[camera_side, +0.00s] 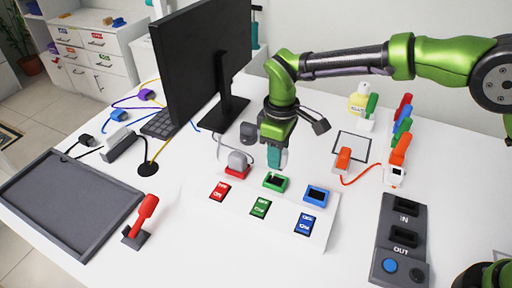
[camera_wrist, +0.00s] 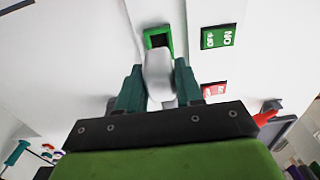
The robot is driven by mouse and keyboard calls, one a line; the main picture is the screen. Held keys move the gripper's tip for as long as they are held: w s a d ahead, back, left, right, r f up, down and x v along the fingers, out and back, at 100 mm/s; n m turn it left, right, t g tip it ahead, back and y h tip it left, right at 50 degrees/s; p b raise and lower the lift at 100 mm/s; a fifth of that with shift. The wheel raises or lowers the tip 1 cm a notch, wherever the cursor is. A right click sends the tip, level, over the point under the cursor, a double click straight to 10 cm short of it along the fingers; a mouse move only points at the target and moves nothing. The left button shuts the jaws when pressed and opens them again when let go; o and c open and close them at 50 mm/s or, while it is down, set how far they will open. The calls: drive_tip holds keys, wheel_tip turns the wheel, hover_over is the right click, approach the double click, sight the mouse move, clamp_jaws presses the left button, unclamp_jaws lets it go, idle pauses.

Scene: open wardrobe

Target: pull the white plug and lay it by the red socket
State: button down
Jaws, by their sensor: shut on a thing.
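My gripper (camera_side: 276,162) points down just above the green socket (camera_side: 275,182) on the white block. In the wrist view its teal fingers (camera_wrist: 157,82) are shut on a white plug (camera_wrist: 159,72). The fingers hide most of this plug in the side view. The green socket (camera_wrist: 158,40) shows just beyond the plug, with a dark opening; the plug appears to be out of it. The red socket (camera_side: 237,172) is left of it in the side view, with a light grey plug (camera_side: 237,160) standing at it. The red socket is hidden in the wrist view.
A blue socket (camera_side: 316,195) sits on the right, its opening visible. A dark grey plug (camera_side: 248,131) lies behind the block. A monitor (camera_side: 208,65) stands at the back left, a red-handled switch (camera_side: 141,220) at the front left, and a grey IN/OUT panel (camera_side: 400,240) at the right.

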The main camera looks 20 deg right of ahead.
drive_tip(key=shift+r, duration=0.2)
drive_tip(key=shift+r, duration=0.4)
drive_tip(key=shift+g+y, duration=0.3)
wheel_tip(320, 180, up, 4)
drive_tip(key=shift+r, duration=0.15)
drive_tip(key=s+a+m+g+y, duration=0.1)
drive_tip(key=s+a+m+y, duration=0.35)
drive_tip(key=a, duration=0.65)
drive_tip(key=s+a+m+g+y, duration=0.1)
drive_tip(key=s+a+m+y, duration=0.1)
drive_tip(key=s+a+y, duration=0.65)
drive_tip(key=shift+w+a+f+n+h, duration=0.1)
drive_tip(key=shift+w+a+f+h, duration=0.2)
drive_tip(key=shift+f, duration=2)
drive_tip(key=shift+w+a+f+n+h, duration=0.15)
drive_tip(key=shift+a+f+h, duration=0.3)
drive_tip(key=shift+f, duration=1.8)
drive_tip(key=shift+w+a+f+h, duration=0.25)
drive_tip(key=shift+a+f+h, duration=0.1)
drive_tip(key=shift+f, duration=1.95)
